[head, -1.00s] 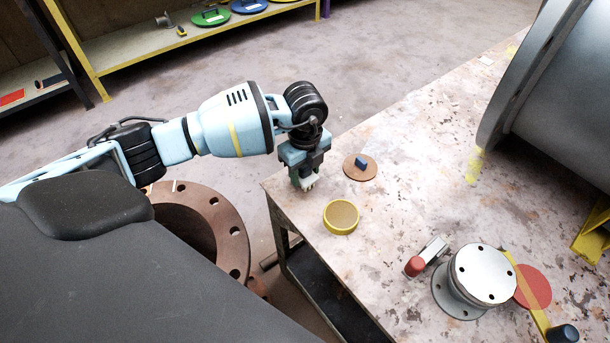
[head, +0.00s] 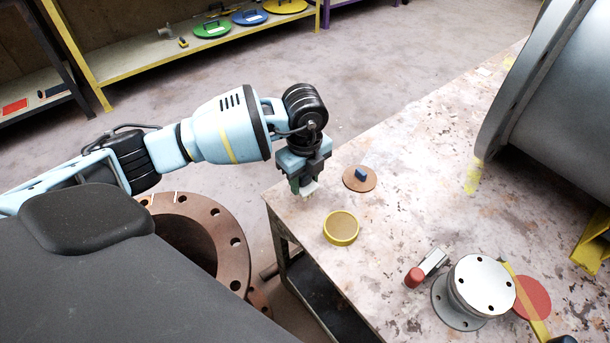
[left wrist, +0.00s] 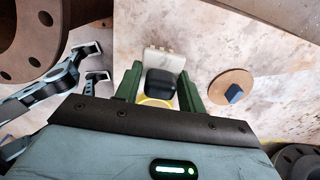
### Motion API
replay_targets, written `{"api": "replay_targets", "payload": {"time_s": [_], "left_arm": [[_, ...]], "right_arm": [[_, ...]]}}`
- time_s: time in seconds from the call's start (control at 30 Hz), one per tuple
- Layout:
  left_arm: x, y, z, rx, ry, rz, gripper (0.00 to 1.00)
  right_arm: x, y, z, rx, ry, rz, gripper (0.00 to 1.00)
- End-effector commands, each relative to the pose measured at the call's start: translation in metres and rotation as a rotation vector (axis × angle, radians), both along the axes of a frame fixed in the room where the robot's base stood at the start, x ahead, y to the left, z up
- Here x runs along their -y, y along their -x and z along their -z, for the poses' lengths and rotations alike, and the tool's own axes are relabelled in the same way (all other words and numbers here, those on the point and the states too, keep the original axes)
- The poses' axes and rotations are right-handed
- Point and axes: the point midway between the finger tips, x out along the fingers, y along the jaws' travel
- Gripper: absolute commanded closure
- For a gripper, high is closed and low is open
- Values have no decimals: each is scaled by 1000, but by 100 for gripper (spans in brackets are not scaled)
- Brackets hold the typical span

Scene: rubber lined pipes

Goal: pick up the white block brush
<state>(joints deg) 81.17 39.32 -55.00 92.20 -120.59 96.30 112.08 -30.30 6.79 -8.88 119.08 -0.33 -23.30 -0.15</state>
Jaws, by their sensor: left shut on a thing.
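The white block brush (left wrist: 165,62) shows in the left wrist view as a pale block with a dark, rounded part between my green fingers. In the head view, its pale end (head: 309,190) shows just under my left gripper (head: 307,182), at the near left corner of the worktable (head: 400,205). My left gripper, also in the left wrist view (left wrist: 160,88), is shut on the brush. The fingers hide part of it. I cannot tell whether the brush touches the tabletop.
A brown disc with a blue handle (head: 360,178) and a yellow-rimmed round piece (head: 341,228) lie close to the gripper. A flanged spool (head: 480,287), a red-ended tool (head: 414,277) and a large grey pipe (head: 550,100) are farther right. A rusty flange (head: 210,235) stands left.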

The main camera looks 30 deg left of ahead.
Motion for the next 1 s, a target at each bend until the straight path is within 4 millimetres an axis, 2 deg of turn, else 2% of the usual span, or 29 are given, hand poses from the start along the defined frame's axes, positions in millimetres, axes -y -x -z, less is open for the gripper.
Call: {"api": "replay_targets", "payload": {"time_s": [0.3,0.53,0.73,1.0], "left_arm": [[30,61,-8,2,2,3,87],[49,100,-11,2,2,1,87],[58,119,-13,2,2,0,87],[62,127,-14,2,1,-2,87]], "right_arm": [[-2,3,-7,-3,-6,8,64],[-2,5,-8,-7,-6,8,64],[-2,5,-9,-7,-6,7,64],[0,5,-9,-5,-3,1,64]]}}
